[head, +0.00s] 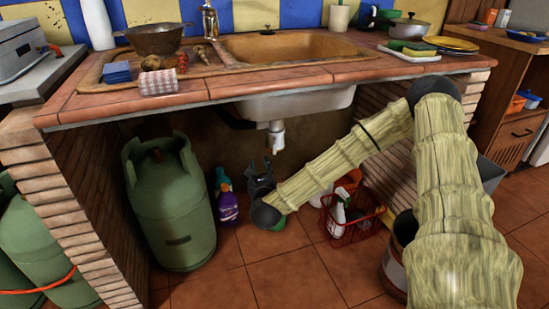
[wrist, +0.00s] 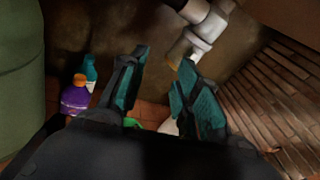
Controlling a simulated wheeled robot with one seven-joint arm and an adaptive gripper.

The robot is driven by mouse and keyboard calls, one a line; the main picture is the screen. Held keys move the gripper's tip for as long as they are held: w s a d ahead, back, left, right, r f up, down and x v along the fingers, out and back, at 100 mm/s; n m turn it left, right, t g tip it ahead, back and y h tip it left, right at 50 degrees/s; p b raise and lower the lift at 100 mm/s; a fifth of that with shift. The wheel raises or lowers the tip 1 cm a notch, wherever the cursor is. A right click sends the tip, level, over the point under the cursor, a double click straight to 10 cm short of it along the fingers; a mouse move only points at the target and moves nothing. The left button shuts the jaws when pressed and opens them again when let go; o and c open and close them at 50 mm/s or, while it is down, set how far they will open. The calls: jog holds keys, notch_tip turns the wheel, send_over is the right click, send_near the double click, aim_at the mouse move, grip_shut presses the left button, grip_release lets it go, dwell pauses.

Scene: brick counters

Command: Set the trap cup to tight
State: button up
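The trap cup (head: 276,138) is the pale lower part of the drain trap hanging under the sink. In the wrist view the white trap (wrist: 203,28) shows at the top, with its tan lower end (wrist: 178,50) just beyond the fingertips. My gripper (head: 259,165) is below the trap, pointing up towards it. In the wrist view my gripper (wrist: 164,62) is open, with a gap between its teal-padded fingers and nothing held. It appears apart from the cup. I cannot tell how tight the cup is.
A green gas cylinder (head: 170,205) stands left of my gripper. A purple bottle (head: 228,207) stands between them at the back. A red basket (head: 352,228) with bottles is on the right. The sink (head: 290,103) and tiled counter (head: 120,106) are overhead. Brick walls flank the space.

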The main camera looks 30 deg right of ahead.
aim_at(275, 145)
jog(key=w+d+m+h+b, duration=0.1)
jog(key=w+d+b, duration=0.1)
jog(key=w+d, duration=0.1)
jog(key=w+d+m+b, duration=0.1)
jog(key=w+d+m, duration=0.1)
jog(key=w+d, duration=0.1)
jog(key=w+d+r+m+h+b, duration=0.1)
jog(key=w+d+b, duration=0.1)
jog(key=d, duration=0.3)
jog(key=shift+w+d+r+h+b, duration=0.1)
jog(key=shift+w+d+h+b, duration=0.2)
jog(key=shift+w, duration=0.2)
grip_shut()
